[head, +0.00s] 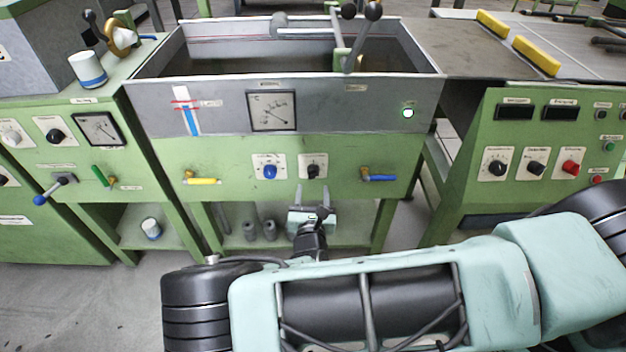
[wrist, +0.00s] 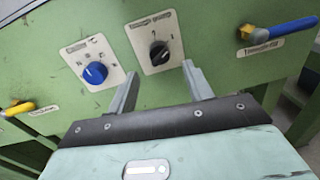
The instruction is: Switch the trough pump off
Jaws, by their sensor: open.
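The trough (head: 290,60) is a grey metal basin on a green frame. Two rotary knobs on white plates sit on its front panel: a blue one (head: 269,171) on the left and a black one (head: 313,171) on the right. In the wrist view the blue knob (wrist: 95,73) and black knob (wrist: 158,52) show clearly; their small labels are too blurred to read surely, as is the black knob's exact setting. My gripper (head: 312,193) is open and empty, just below and in front of the black knob. In the wrist view its fingers (wrist: 160,80) straddle the black knob's line, apart from it.
A yellow-handled valve (head: 203,181) lies left of the knobs and a blue-handled valve (head: 380,177) lies right. A gauge (head: 271,111) is above. Another green control cabinet (head: 530,150) stands at right.

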